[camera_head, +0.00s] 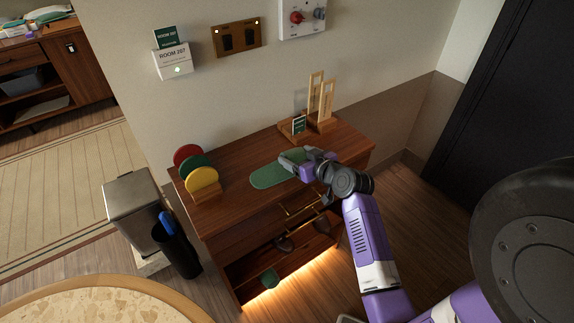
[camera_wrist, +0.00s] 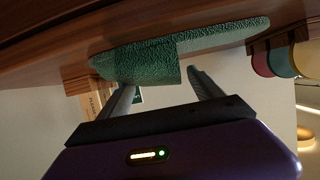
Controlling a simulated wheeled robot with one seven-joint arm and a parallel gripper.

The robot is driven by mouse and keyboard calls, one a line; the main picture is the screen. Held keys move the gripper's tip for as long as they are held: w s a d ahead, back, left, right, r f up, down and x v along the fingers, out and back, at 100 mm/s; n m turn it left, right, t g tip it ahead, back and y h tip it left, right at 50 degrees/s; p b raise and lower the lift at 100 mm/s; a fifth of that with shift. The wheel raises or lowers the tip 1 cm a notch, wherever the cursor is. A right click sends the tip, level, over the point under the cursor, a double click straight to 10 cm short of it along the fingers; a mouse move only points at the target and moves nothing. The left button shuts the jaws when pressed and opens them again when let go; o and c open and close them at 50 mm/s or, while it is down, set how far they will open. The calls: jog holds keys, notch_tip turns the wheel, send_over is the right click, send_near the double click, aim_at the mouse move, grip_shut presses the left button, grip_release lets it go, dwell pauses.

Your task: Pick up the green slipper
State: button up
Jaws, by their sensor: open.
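The green slipper (camera_head: 268,177) lies flat on the wooden cabinet top (camera_head: 232,188). My gripper (camera_head: 294,161) is open at the slipper's right end and hides part of it in the head view. In the wrist view, the slipper (camera_wrist: 222,37) shows a flat sole and a thicker, darker upper part. The fingers (camera_wrist: 162,82) point toward this upper part, and one fingertip is partly hidden by it. I cannot tell whether the fingers touch the slipper.
Red, green and yellow discs (camera_head: 203,179) stand in a holder at the cabinet's left end. A wooden stand (camera_head: 322,112) and a small green sign (camera_head: 298,125) are at the back right. Another green item (camera_head: 269,279) is on the lower shelf. A bin (camera_head: 137,207) stands left.

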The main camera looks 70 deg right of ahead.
aim_at(293, 153)
jog(key=x, duration=0.4)
jog(key=shift+c, duration=0.2)
jog(key=shift+r, duration=0.1)
jog(key=c, duration=1.4)
